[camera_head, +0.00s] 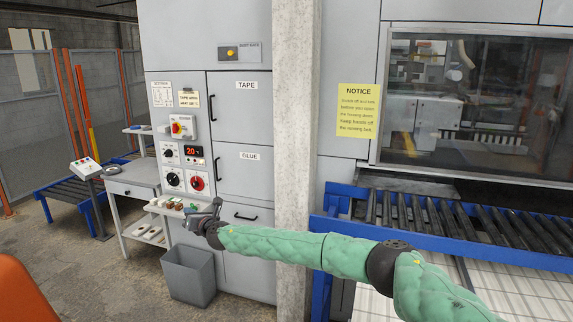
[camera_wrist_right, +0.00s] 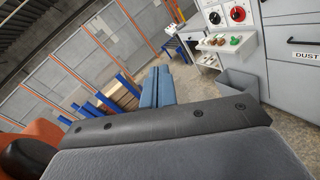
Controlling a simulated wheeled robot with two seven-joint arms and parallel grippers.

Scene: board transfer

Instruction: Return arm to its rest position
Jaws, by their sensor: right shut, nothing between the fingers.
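My right arm, in a green padded sleeve, comes in from the lower right of the head view and reaches left across the concrete pillar. My right gripper (camera_head: 214,205) is at its end, in front of the grey cabinet and the small shelf. In the right wrist view the blue-grey fingers (camera_wrist_right: 162,86) lie together with nothing between them. They point out over the floor, apart from any object. My left gripper is in neither view.
A grey bin (camera_head: 188,275) stands on the floor below my right gripper. A shelf (camera_head: 150,228) with small items is close behind it. A blue-framed roller conveyor (camera_head: 440,215) lies behind my forearm at the right. A concrete pillar (camera_head: 297,120) stands between cabinet and conveyor.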

